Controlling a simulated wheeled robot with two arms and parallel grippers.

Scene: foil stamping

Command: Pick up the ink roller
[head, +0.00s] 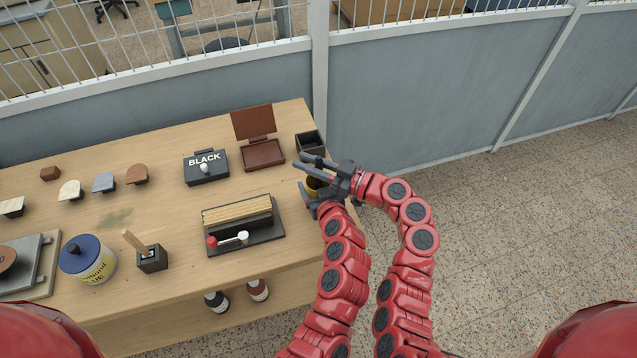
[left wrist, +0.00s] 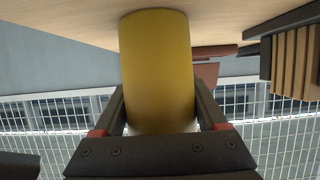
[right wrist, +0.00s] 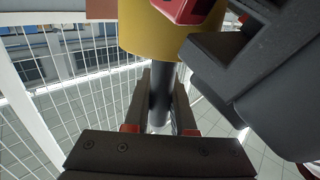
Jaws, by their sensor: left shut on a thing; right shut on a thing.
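A yellow cylinder (left wrist: 157,70) is between the fingers of my left gripper (left wrist: 160,118), which is shut on it. The cylinder also shows in the right wrist view (right wrist: 145,32), with a dark grey shaft (right wrist: 158,95) below it. My right gripper (right wrist: 160,115) is shut on this shaft. In the head view the left gripper (head: 312,200) and right gripper (head: 318,168) are close together at the table's right end and mostly hide the cylinder. A small piece with red and white ends (head: 228,240) lies before a wooden-slat rack. I cannot tell for certain which is the ink roller.
The table (head: 180,210) holds a black box marked BLACK (head: 206,167), a brown open case (head: 262,152), the slat rack (head: 238,212), a blue-lidded can (head: 87,260) and a stamp stand (head: 151,258). A dark open box (head: 310,143) is just beyond my grippers. Open floor lies right.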

